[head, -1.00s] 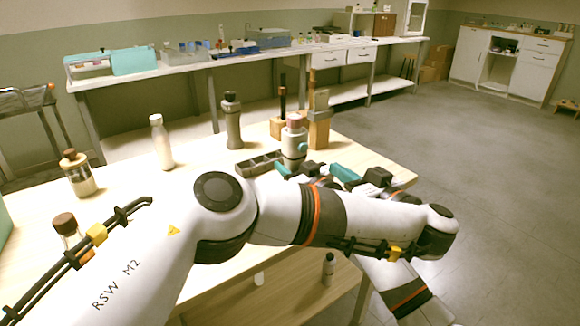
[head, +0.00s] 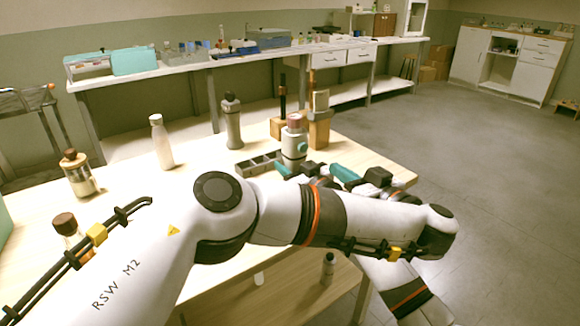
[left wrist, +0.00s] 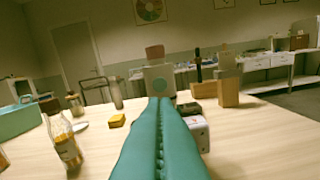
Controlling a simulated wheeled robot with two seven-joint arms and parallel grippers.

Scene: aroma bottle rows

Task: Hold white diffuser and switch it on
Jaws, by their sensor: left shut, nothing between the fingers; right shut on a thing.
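The white diffuser (head: 292,150) stands upright near the table's right end, with a pinkish-brown cap and a round teal button on its side. In the left wrist view the diffuser (left wrist: 152,75) is straight ahead, its button facing the camera. My left gripper (left wrist: 161,99) is shut and empty, its teal fingertips just below the button in that picture; I cannot tell whether they touch. In the head view my left gripper (head: 345,174) is right of the diffuser. My right gripper (head: 284,170) is shut on the diffuser low down, partly hidden behind my left arm.
A grey compartment tray (head: 257,164) lies left of the diffuser. A grey bottle (head: 232,122), a white bottle (head: 162,143) and brown-capped jars (head: 79,176) stand further left. Wooden holders (head: 319,127) stand close behind the diffuser. The front middle of the table is hidden by my arm.

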